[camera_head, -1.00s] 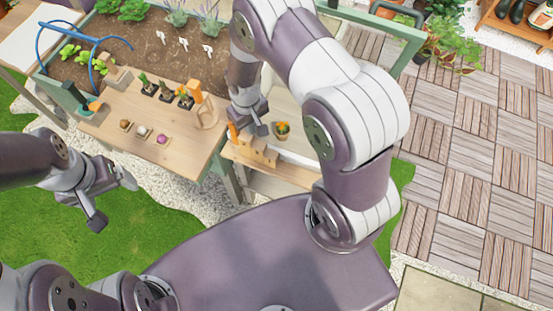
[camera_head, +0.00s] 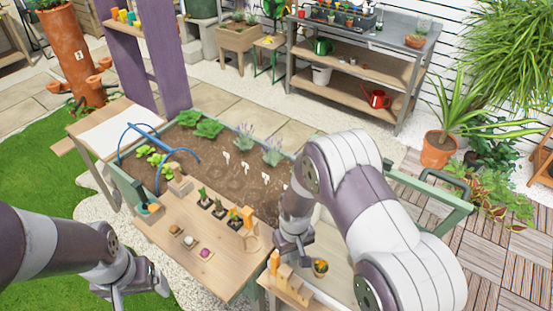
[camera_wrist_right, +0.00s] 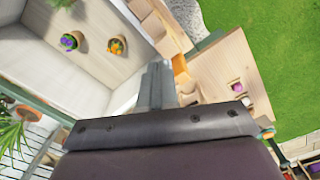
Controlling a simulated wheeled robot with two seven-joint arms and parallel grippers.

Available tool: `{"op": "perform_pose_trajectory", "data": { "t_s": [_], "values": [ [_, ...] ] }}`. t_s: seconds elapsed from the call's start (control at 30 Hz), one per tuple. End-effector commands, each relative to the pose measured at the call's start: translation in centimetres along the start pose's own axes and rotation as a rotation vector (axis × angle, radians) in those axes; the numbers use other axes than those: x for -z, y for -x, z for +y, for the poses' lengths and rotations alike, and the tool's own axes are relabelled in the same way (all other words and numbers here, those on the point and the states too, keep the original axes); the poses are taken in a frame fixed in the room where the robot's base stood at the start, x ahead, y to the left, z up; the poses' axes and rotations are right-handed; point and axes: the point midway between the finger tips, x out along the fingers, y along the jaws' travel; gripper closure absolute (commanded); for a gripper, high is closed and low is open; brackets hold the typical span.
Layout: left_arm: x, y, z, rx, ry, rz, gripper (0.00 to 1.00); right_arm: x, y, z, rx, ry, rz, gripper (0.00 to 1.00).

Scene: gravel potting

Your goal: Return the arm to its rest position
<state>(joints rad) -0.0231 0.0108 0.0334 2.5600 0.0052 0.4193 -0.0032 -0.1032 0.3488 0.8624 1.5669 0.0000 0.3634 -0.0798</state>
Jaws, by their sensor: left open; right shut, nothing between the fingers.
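My right arm reaches in from the right in the head view. My left gripper (camera_head: 139,292) is at the lower left in the head view, in front of the table and over grass and gravel. It is open and empty, and its fingers are partly cut off by the lower edge.
Small potted plants (camera_head: 219,208) stand on the table. An orange-flowered pot (camera_head: 320,267) stands close to the right gripper; it also shows in the right wrist view (camera_wrist_right: 116,46). A green-framed edge (camera_head: 430,192) is at right.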

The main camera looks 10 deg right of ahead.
Motion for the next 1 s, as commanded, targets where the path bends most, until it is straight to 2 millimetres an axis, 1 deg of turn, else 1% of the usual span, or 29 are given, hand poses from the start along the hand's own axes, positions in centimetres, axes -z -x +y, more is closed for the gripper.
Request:
{"op": "perform_pose_trajectory", "data": {
  "t_s": [0.07,0.13,0.17,0.27,0.3,0.4,0.5,0.57,0.63,1.0],
  "values": [
    [0.0,0.0,0.0,0.0,0.0,0.0,0.14,-0.1,0.0,0.0,0.0,-0.006,-0.003,1.0],
    [0.0,0.0,0.0,0.0,0.0,0.0,0.14,-1.7,-0.2,-0.1,0.003,-0.017,-0.042,1.0],
    [0.0,0.0,0.0,0.0,0.0,0.0,0.14,-2.8,0.1,-0.2,0.005,-0.024,-0.064,1.0],
    [-0.1,-1.2,0.0,0.0,0.0,0.0,0.14,-5.5,3.1,-0.1,0.006,-0.059,-0.084,1.0],
    [-0.2,-2.0,0.0,0.0,0.0,0.0,0.14,-6.6,4.6,0.0,0.006,-0.078,-0.076,1.0],
    [-0.4,-3.6,0.0,0.0,0.0,0.0,0.14,-9.5,7.7,0.2,0.004,-0.115,-0.035,1.0],
    [-0.6,-5.0,0.0,0.0,0.0,0.0,0.14,-11.5,9.7,0.4,0.0,-0.143,0.028,1.0],
    [-0.7,-5.5,0.0,0.0,0.0,0.0,0.14,-11.7,10.5,0.6,-0.003,-0.153,0.074,1.0],
    [-0.7,-5.9,0.0,0.0,0.0,0.0,0.14,-11.0,11.3,0.9,-0.007,-0.161,0.122,1.0],
    [-0.6,-5.5,0.0,0.0,0.0,0.0,0.14,-11.0,11.5,1.0,-0.007,-0.162,0.119,1.0]
  ]
}}
